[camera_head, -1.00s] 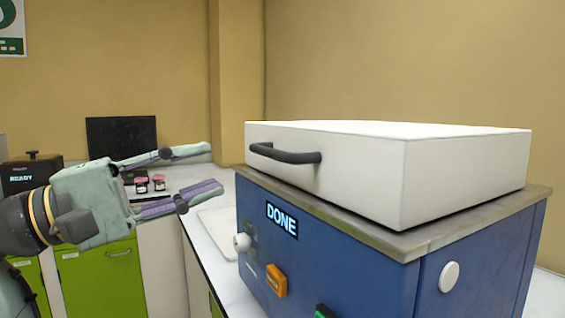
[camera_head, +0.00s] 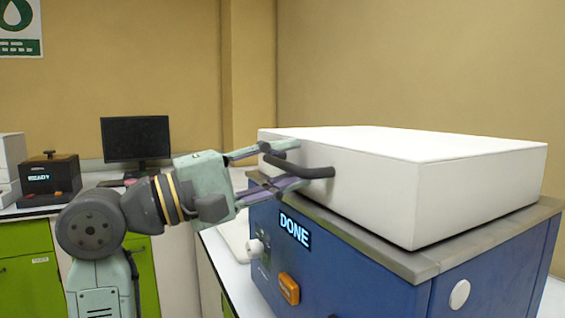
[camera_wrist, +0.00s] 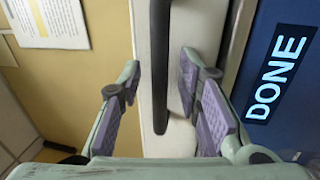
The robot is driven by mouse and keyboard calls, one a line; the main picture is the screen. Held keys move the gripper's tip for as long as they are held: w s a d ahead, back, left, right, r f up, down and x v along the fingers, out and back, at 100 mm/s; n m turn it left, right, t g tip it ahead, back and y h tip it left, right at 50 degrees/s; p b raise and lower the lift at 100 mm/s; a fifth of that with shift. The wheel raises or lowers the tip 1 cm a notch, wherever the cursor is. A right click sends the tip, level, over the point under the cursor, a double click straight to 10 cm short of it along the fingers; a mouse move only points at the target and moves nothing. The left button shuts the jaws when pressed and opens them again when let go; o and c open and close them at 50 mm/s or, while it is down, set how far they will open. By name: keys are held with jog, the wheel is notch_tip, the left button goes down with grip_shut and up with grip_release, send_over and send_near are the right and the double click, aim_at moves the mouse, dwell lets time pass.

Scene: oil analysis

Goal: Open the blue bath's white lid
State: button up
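The blue bath (camera_head: 350,268) stands on the counter at the right, with a "DONE" display on its front. Its white lid (camera_head: 440,180) lies flat and shut on top. The lid's dark handle (camera_head: 312,172) sticks out from its front face. My gripper (camera_head: 285,167) is open at the handle. In the wrist view, the handle (camera_wrist: 160,65) runs between the two spread fingers of my gripper (camera_wrist: 160,88), with a gap on both sides. The white lid face (camera_wrist: 181,40) shows behind the handle.
An orange switch (camera_head: 289,289) and a white knob (camera_head: 255,248) sit on the bath's front. A dark monitor (camera_head: 136,139) and a black device reading "READY" (camera_head: 50,178) stand on the back counter at the left. The space above the lid is clear.

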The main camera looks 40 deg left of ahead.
jog(key=shift+c, duration=0.6)
grip_shut()
